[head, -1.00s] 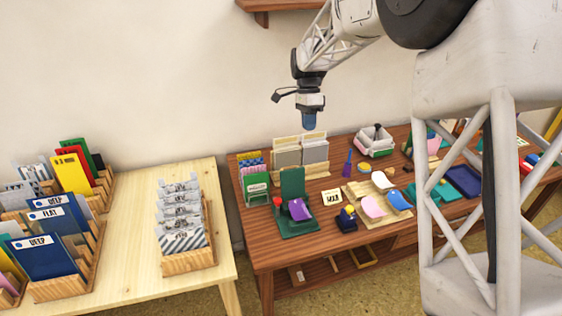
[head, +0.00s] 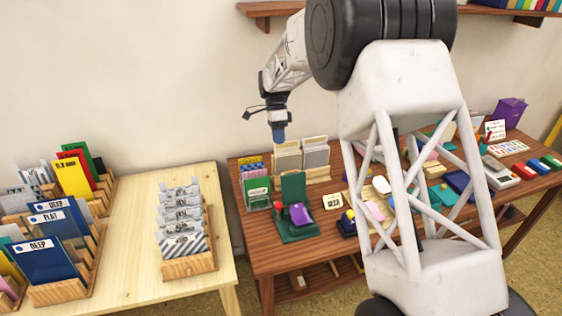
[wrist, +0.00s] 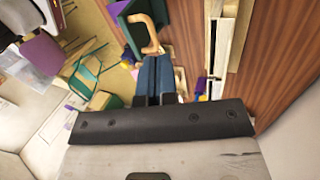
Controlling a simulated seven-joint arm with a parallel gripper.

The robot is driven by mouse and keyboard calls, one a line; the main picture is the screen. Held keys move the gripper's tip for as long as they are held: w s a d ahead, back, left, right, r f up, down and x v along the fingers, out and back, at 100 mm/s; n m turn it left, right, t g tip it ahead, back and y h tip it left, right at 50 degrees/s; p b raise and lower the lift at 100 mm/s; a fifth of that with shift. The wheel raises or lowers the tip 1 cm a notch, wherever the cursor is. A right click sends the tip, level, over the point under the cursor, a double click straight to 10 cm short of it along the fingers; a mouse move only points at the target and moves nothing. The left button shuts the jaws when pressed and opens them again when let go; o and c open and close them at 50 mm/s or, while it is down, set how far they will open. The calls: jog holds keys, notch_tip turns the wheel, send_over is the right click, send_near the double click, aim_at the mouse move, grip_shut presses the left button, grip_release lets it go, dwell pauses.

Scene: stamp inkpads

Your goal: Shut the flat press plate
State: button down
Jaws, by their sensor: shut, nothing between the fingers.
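The green flat press (head: 297,232) stands near the left front of the brown table, with its green plate (head: 293,188) raised upright from its base. A purple piece (head: 300,214) lies tilted on the base. My gripper (head: 279,138) hangs above and slightly left of the raised plate, apart from it, with its blue fingers pointing down. In the wrist view the fingers (wrist: 155,80) are together and empty. A tan curved handle (wrist: 150,34) shows just beyond the fingertips, beside a dark green panel (wrist: 125,12) that looks like the press plate.
Grey upright cards in a wooden rack (head: 301,160) stand close behind the press. A green-and-white card holder (head: 257,193) is to its left, and a small "SEED"-like card (head: 333,202) to its right. My arm hides the table's middle. The air above the press is free.

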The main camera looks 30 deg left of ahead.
jog(key=shift+f, duration=0.15)
jog(key=x, duration=0.9)
jog(key=shift+s+f, duration=0.2)
jog(key=shift+f, duration=0.15)
jog(key=shift+s+d+r, duration=0.15)
jog(key=shift+d+r, duration=0.05)
jog(key=shift+d, duration=0.1)
